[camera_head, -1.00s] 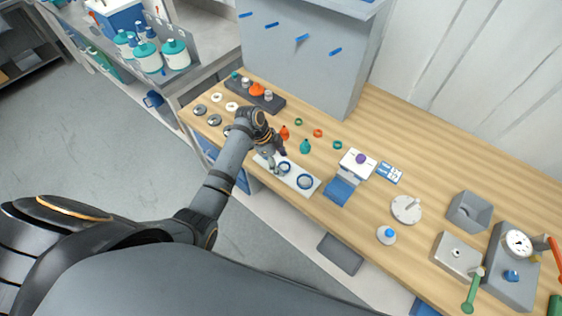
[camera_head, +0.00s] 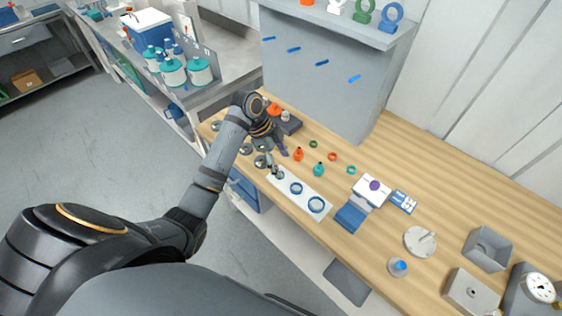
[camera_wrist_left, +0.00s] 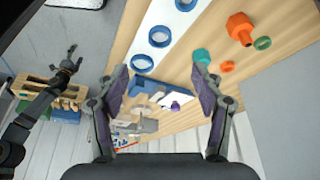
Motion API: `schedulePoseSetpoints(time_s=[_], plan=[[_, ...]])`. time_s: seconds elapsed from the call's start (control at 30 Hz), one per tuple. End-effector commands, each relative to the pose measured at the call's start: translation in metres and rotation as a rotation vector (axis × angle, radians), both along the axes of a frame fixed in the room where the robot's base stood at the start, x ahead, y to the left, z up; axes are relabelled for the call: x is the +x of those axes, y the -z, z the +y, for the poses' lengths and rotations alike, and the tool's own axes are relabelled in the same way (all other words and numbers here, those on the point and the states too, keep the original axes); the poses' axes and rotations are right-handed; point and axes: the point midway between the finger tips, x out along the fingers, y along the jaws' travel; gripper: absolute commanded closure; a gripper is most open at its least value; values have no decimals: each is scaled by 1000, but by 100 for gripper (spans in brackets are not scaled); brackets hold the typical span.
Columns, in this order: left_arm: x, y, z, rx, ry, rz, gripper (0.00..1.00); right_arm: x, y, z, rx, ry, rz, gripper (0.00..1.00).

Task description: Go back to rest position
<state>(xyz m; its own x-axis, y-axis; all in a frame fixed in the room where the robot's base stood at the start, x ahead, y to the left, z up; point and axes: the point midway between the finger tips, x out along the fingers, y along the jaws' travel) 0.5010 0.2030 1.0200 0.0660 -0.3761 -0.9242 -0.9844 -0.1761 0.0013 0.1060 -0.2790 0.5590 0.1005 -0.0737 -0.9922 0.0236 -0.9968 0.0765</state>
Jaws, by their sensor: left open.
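My left gripper (camera_head: 276,158) is open and empty above the left end of a white tray (camera_head: 305,189). In the left wrist view its two fingers (camera_wrist_left: 162,88) stand wide apart with nothing between them. Blue rings (camera_head: 317,205) sit on the tray, which also shows in the left wrist view (camera_wrist_left: 167,17). A dark arm with a gripper (camera_wrist_left: 68,62), seemingly my right one, shows at the left of the wrist view. It is too small to tell its jaws. The right gripper does not show in the head view.
A grey panel (camera_head: 325,70) rises behind.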

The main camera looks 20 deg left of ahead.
Motion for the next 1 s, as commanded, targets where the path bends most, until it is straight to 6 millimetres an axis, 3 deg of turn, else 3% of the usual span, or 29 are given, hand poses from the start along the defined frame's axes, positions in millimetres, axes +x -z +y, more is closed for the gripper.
schedulePoseSetpoints(time_s=[0.43,0.53,0.73,1.0], plan=[[0,0,0,0,0,0,33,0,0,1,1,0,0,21],[-8,8,-1,11,-41,12,33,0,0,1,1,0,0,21],[-69,48,3,109,-445,61,33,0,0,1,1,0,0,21],[-134,54,17,155,-926,44,33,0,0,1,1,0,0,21]])
